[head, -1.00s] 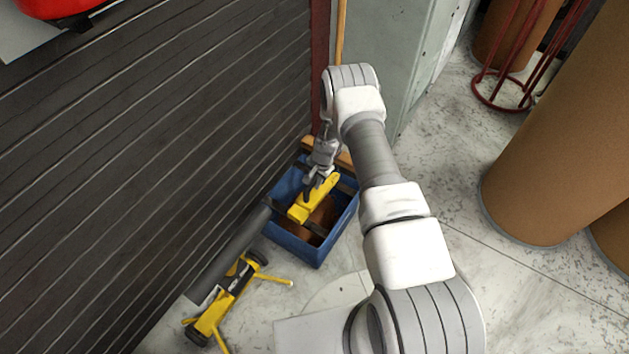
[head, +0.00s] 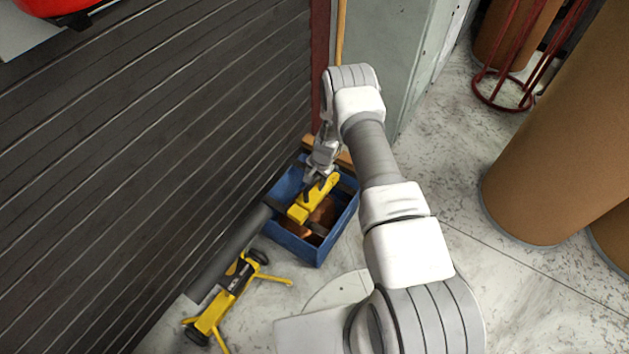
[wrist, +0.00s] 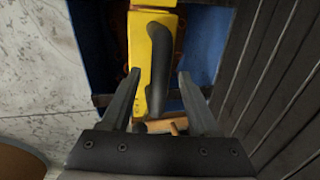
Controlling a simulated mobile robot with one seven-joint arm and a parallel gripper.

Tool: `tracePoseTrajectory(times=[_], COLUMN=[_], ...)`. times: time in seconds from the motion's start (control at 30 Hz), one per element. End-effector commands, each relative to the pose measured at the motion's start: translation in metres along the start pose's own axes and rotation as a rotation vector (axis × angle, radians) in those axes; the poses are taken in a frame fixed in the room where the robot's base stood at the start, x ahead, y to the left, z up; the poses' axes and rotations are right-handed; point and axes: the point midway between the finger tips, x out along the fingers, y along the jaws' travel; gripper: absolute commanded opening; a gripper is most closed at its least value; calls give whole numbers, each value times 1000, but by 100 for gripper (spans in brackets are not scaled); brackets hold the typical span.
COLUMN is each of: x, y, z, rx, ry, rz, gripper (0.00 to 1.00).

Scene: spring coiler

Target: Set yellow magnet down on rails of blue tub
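The yellow magnet (head: 312,202) lies across the opening of the blue tub (head: 291,246), level with its rim. In the wrist view the magnet (wrist: 140,48) has a dark curved handle (wrist: 157,80) on its near side. My gripper (head: 318,183) is over the magnet. In the wrist view its two fingers (wrist: 159,76) are spread, one on each side of the handle, with gaps visible. Dark rails (head: 318,229) cross the tub. The magnet appears to rest on them, though contact is partly hidden.
Copper-brown pieces (head: 324,214) lie inside the tub. A dark slatted wall (head: 150,150) is close on the left. A yellow-and-black device (head: 230,290) lies on the floor in front. Large brown drums (head: 550,150) stand at right, with open floor between.

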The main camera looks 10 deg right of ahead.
Motion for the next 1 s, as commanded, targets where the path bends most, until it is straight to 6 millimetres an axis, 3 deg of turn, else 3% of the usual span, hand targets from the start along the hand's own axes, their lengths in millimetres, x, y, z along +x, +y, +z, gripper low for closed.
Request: tracePoseTrajectory(times=[0.23, 0.37, 1.0], x=[1, -9, -151], y=[2, 1, 0], z=[2, 1, 0], rx=[0, 1, 0], ry=[-3, -2, -1], rz=[4, 2, 0], gripper=[61, 61, 61])
